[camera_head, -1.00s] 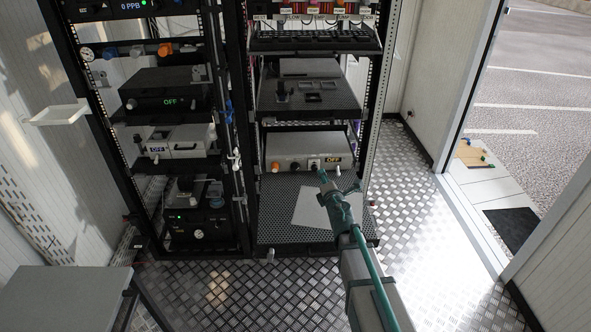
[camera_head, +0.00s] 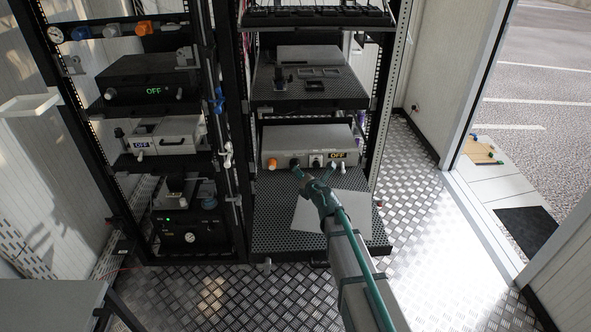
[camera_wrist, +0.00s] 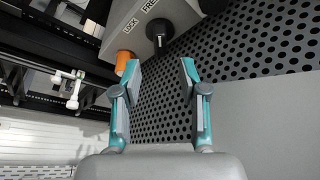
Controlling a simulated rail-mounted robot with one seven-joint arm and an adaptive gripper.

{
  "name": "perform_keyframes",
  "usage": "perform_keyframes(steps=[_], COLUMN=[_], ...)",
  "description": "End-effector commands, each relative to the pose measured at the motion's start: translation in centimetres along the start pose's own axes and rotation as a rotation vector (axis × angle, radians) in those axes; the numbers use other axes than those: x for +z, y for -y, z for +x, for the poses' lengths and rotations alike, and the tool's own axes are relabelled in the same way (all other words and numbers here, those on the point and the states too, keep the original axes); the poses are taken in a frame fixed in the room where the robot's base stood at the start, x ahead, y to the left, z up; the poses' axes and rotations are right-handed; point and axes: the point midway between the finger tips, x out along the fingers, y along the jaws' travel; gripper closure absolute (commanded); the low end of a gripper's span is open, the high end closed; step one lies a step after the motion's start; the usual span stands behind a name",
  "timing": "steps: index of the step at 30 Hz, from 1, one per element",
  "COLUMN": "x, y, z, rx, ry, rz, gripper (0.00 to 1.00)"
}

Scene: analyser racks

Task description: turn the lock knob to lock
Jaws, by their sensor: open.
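The lock knob (camera_wrist: 162,32) is a black round knob on the front of a light grey box (camera_wrist: 180,12), beside the printed words LOCK and FREE. A pale mark shows on its end; I cannot tell which word it points to. In the head view the same black knob (camera_head: 294,162) sits on the front panel of the grey box (camera_head: 310,136) on the rack's lower shelf. My gripper (camera_wrist: 160,70) is open and empty, its teal fingers spread just short of the knob and apart from it. In the head view my gripper (camera_head: 315,173) is in front of the panel.
An orange knob (camera_wrist: 123,62) sits close beside the lock knob, near one finger. Below is a perforated shelf (camera_head: 275,215) with a pale sheet (camera_head: 352,212).

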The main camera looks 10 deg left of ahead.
Motion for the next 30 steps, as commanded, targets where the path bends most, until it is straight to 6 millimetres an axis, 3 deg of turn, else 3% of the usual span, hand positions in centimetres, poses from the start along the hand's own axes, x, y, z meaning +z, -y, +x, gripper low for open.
perform_keyframes(steps=[1,9,15,22,23,30], x=[0.0,0.1,0.0,0.0,0.0,0.0], y=[0.1,0.1,0.1,0.0,0.0,0.0], z=[1.4,5.7,6.9,6.8,6.8,6.8], rx=[0.000,-0.001,-0.001,-0.001,-0.001,-0.001], ry=[0.000,0.001,0.001,0.001,0.001,0.001], rz=[0.000,-0.001,0.000,0.000,0.000,0.000], gripper=[0.57,0.57,0.57,0.57,0.59,0.99])
